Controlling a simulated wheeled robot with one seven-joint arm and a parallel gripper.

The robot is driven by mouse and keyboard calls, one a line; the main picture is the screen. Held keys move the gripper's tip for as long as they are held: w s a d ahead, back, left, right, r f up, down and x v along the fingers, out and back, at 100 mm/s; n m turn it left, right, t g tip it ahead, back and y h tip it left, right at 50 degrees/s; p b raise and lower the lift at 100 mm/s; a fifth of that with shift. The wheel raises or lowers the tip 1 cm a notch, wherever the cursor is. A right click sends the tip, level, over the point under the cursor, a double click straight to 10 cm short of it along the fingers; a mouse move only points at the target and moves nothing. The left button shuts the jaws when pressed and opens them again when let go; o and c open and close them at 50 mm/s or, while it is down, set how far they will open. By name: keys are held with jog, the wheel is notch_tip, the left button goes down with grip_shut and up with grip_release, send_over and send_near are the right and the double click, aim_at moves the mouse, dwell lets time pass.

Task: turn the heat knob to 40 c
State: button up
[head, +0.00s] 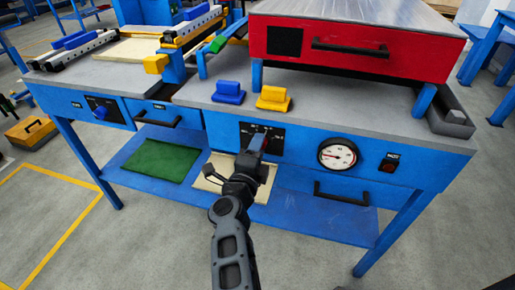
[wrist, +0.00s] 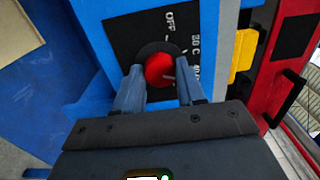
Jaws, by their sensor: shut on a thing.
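The heat knob (wrist: 159,68) is a red round knob on a black dial plate (wrist: 137,36) in the wrist view. OFF, 20 C and a third, partly hidden label are printed around it. A short pale mark on the knob seems to point right, towards the third label, but its exact setting is unclear. My gripper (wrist: 161,78) is shut on the knob, with one finger on each side. In the head view my gripper (head: 257,142) reaches the dial plate (head: 275,144) on the blue bench front and hides the knob.
A round gauge (head: 338,154) and a small switch (head: 389,163) sit right of the dial. A drawer handle (head: 341,194) is below. Blue (head: 228,92) and yellow (head: 273,99) blocks lie on the bench top, before a red press (head: 350,48). The floor in front is clear.

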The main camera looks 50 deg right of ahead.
jog(key=shift+f, duration=0.1)
jog(key=o, duration=1)
jog(key=shift+o, duration=0.2)
jog(key=shift+a, duration=0.1)
jog(key=v, duration=0.7)
jog(key=shift+s+a, duration=0.15)
jog(key=shift+a, duration=0.1)
